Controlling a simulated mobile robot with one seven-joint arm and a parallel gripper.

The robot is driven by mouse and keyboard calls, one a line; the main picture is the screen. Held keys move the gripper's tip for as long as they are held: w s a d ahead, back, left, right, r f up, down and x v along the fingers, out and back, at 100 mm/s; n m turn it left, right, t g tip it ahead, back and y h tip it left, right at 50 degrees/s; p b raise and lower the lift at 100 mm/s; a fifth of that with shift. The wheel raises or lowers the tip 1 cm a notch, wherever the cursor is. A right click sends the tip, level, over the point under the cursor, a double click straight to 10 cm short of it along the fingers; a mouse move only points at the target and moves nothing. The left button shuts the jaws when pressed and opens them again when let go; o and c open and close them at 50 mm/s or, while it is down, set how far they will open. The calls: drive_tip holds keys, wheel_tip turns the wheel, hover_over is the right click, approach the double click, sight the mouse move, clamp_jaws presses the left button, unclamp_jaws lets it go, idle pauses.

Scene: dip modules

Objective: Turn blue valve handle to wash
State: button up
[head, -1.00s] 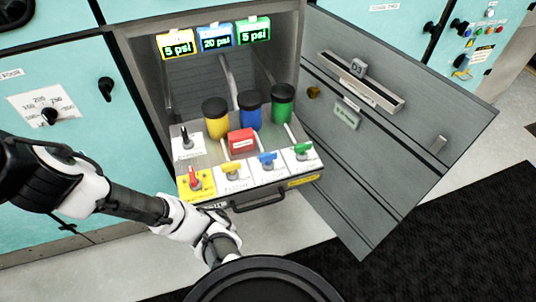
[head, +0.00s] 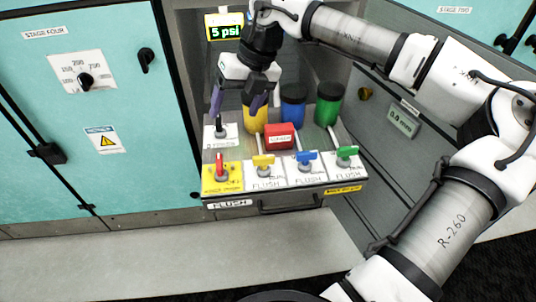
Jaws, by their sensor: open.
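The blue valve handle (head: 307,157) sits on a white plate in the front row of the pulled-out drawer, between the yellow handle (head: 263,161) and the green handle (head: 347,152). It lies roughly crosswise on its stem. FLUSH is printed on the plate below it; the wash marking is too small to make out. My gripper (head: 236,104) is open, with purple fingers pointing down. It hangs over the back left of the drawer, near the black lever (head: 218,130), to the left of and behind the blue handle. I see nothing between the fingers.
A red lever (head: 220,168) on a yellow plate is at the front left. A red box (head: 280,137) sits behind the handles. The yellow (head: 255,118), blue (head: 293,110) and green (head: 328,105) canisters stand at the back. An open grey door (head: 425,150) is on the right, partly behind my arm.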

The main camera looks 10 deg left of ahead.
sight(307, 152)
drive_tip(key=w+d+f+m+t+h+b, duration=0.1)
drive_tip(key=w+d+m+h, duration=0.1)
drive_tip(key=d, duration=0.6)
drive_tip(key=w+d+m+h, duration=0.2)
drive_tip(key=d, duration=0.6)
drive_tip(key=f, duration=1.3)
drive_tip(key=shift+s+a+f, duration=0.1)
drive_tip(key=shift+s+f, duration=0.1)
drive_tip(key=shift+f, duration=0.15)
drive_tip(key=c, duration=1)
